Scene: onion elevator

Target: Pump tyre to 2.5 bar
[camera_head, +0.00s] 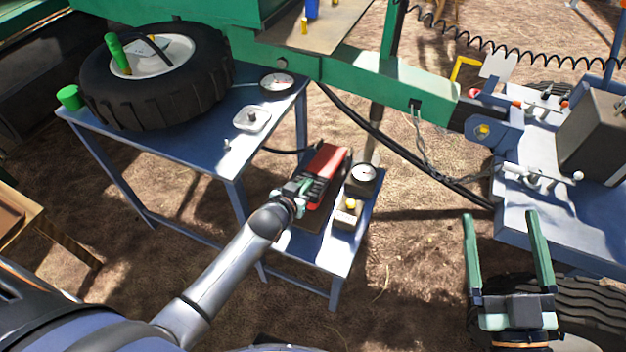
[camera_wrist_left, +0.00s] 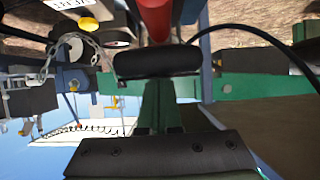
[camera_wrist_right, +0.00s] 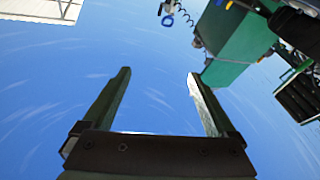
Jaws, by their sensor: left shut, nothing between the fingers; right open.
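The large black tyre (camera_head: 205,75) with a pale rim lies on the taller blue table. A red pump-like device (camera_head: 330,163) with a black part sits on the lower blue stand, and a round gauge (camera_head: 364,176) stands right of it. My left gripper (camera_head: 306,192) is shut at the device's near end. In the left wrist view its fingers (camera_wrist_left: 160,84) end at a black rounded part (camera_wrist_left: 157,63) below the red body (camera_wrist_left: 155,18); contact is unclear. My right gripper (camera_head: 500,214) is open and empty; in its wrist view the fingers (camera_wrist_right: 159,73) stand apart against sky.
A box with a yellow button (camera_head: 351,204) sits in front of the gauge. The taller table (camera_head: 190,150) holds another gauge (camera_head: 277,80), a white knobbed plate (camera_head: 252,119) and a green cup (camera_head: 69,97). A green beam (camera_head: 390,85) and black hose cross behind. Blue machinery (camera_head: 560,215) stands right.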

